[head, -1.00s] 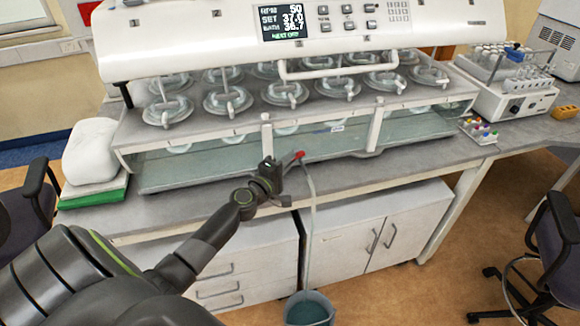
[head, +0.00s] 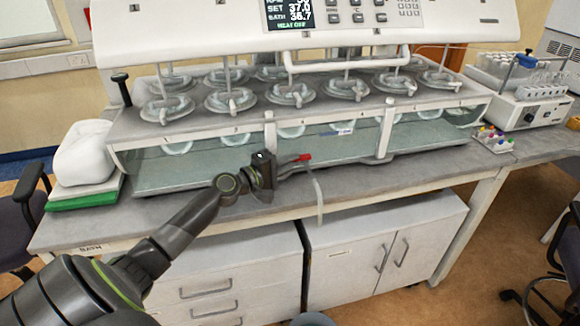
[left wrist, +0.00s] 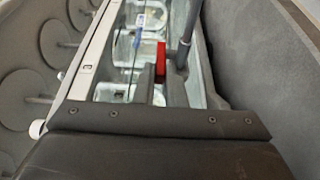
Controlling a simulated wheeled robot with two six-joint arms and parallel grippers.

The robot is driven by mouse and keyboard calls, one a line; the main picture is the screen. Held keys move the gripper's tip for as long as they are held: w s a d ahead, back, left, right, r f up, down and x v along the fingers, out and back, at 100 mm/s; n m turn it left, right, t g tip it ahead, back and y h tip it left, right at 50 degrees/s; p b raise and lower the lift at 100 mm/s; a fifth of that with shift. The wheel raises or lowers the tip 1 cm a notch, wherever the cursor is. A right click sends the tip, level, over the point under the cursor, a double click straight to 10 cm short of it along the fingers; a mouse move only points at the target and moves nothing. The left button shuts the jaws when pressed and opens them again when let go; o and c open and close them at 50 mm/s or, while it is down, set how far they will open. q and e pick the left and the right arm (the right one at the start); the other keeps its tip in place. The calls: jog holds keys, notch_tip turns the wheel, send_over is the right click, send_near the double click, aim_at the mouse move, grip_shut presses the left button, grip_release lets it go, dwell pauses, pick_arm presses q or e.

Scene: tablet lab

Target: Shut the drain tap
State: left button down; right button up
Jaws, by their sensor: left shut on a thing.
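The drain tap's red lever (head: 305,157) is at the front of the water bath, and it lies nearly level, pointing along the tank front. It also shows in the left wrist view (left wrist: 160,60), upright in the picture, between my fingers. My left gripper (head: 292,164) is shut on the red lever; its fingers partly hide the tap body. A pale drain tube (head: 318,195) hangs from the tap over the bench edge. No stream shows below its end. My right gripper is out of view.
The water bath (head: 200,168) with its vessels stands behind the tap. A white bundle on a green block (head: 85,196) is at the left, and a rack of coloured caps (head: 493,140) at the right. A bucket rim (head: 312,319) shows at the bottom edge.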

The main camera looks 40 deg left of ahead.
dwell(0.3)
pick_arm(q)
jog(key=c, duration=1.5)
grip_release()
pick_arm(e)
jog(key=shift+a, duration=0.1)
